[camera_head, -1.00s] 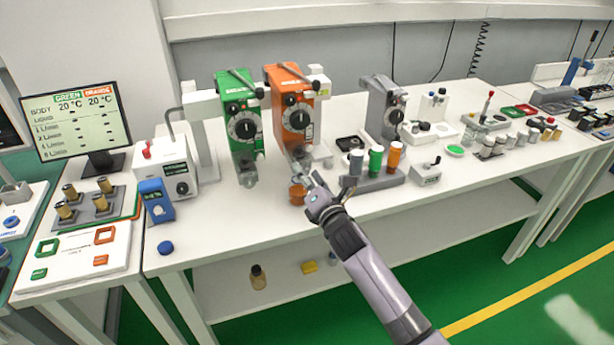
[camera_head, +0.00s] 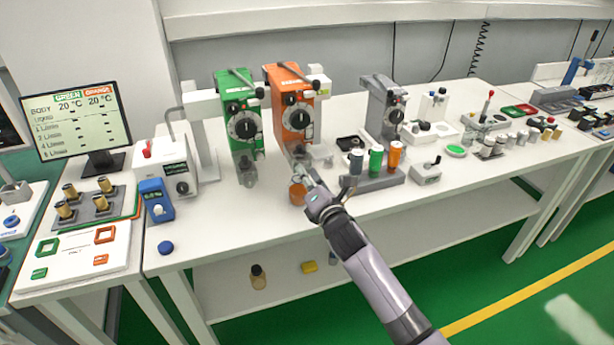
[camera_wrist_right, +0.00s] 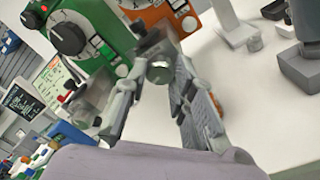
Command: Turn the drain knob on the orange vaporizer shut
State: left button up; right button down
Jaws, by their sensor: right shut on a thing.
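The orange vaporizer (camera_head: 290,112) stands on the white bench, to the right of the green vaporizer (camera_head: 238,122). Its orange body also shows at the top of the right wrist view (camera_wrist_right: 160,12). My right gripper (camera_head: 303,176) is at the low front of the orange vaporizer. In the right wrist view its fingers (camera_wrist_right: 160,88) are closed around a small round grey drain knob (camera_wrist_right: 158,72). The fingers hide part of the knob, and its turned position cannot be read. My left gripper is in neither view.
A small orange-tinted container (camera_head: 298,193) sits just below the right gripper. A grey rack with coloured bottles (camera_head: 376,160) stands close to the right. The monitor (camera_head: 80,122) and a blue handheld meter (camera_head: 156,202) are at left. The bench front is mostly clear.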

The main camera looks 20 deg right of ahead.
jog(key=shift+f+m+t+p, duration=0.1)
jog(key=shift+m+t+p, duration=0.45)
jog(key=shift+m, duration=9.85)
jog(key=shift+h, duration=0.3)
jog(key=c, duration=1.3)
grip_release()
jog(key=shift+c, duration=0.2)
